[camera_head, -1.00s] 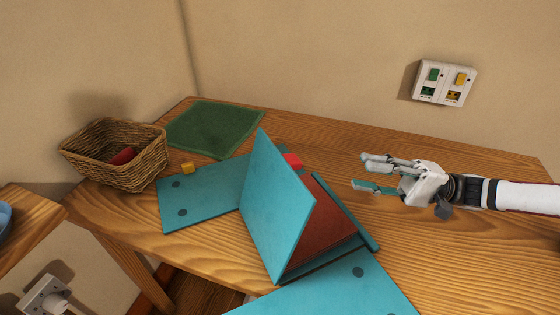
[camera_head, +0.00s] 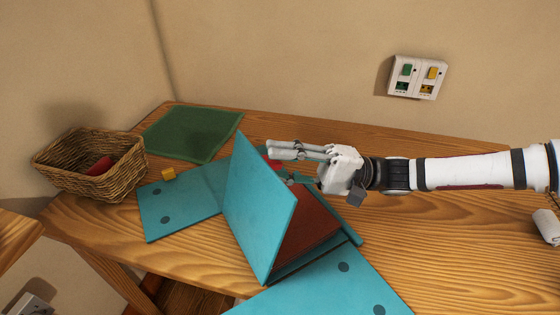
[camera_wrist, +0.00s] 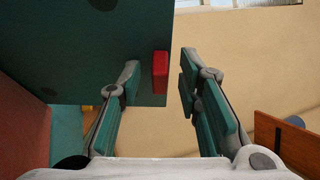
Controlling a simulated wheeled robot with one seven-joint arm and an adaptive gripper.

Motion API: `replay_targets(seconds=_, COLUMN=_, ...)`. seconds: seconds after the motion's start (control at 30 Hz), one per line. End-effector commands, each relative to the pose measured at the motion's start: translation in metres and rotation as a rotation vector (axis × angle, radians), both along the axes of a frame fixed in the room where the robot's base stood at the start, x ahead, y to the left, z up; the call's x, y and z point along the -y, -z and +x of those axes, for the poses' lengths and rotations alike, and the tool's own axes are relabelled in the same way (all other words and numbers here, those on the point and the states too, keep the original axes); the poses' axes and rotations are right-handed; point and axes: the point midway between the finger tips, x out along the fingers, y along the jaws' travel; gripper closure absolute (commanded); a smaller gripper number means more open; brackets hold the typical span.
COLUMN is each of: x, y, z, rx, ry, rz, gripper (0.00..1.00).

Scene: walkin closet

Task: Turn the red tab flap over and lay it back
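The teal flap (camera_head: 258,208) stands up at a steep tilt from the teal board, with a dark red-brown panel (camera_head: 312,222) to its right. Its red tab (camera_head: 274,163) shows just past the flap's far edge, partly hidden by my fingers. My gripper (camera_head: 276,165) reaches in from the right, its fingertips at the tab.
Flat teal panels lie left (camera_head: 180,204) and in front (camera_head: 330,290). A small yellow block (camera_head: 168,174) sits near the left panel. A wicker basket (camera_head: 90,182) with a red item and a green mat (camera_head: 193,134) are at the left. The wooden table (camera_head: 450,235) is clear at right.

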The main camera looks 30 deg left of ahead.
Motion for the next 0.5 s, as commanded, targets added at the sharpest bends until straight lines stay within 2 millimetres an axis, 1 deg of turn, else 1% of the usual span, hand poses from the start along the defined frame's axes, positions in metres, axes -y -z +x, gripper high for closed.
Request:
replay_targets(seconds=0.27, x=-0.0013, y=-0.0002, z=-0.0009, rx=0.001, ry=0.0, rz=-0.001, gripper=0.68)
replay_targets(seconds=0.37, x=-0.0012, y=-0.0002, z=-0.0009, rx=0.001, ry=0.0, rz=-0.001, gripper=0.89)
replay_targets(seconds=0.4, x=-0.0012, y=-0.0002, z=-0.0009, rx=0.001, ry=0.0, rz=-0.001, gripper=0.98)
replay_targets(seconds=0.43, x=-0.0012, y=-0.0001, z=-0.0008, rx=0.001, ry=0.0, rz=-0.001, gripper=1.0)
replay_targets(seconds=0.5, x=-0.0011, y=0.0002, z=-0.0009, rx=0.001, ry=0.0, rz=-0.002, gripper=1.0)
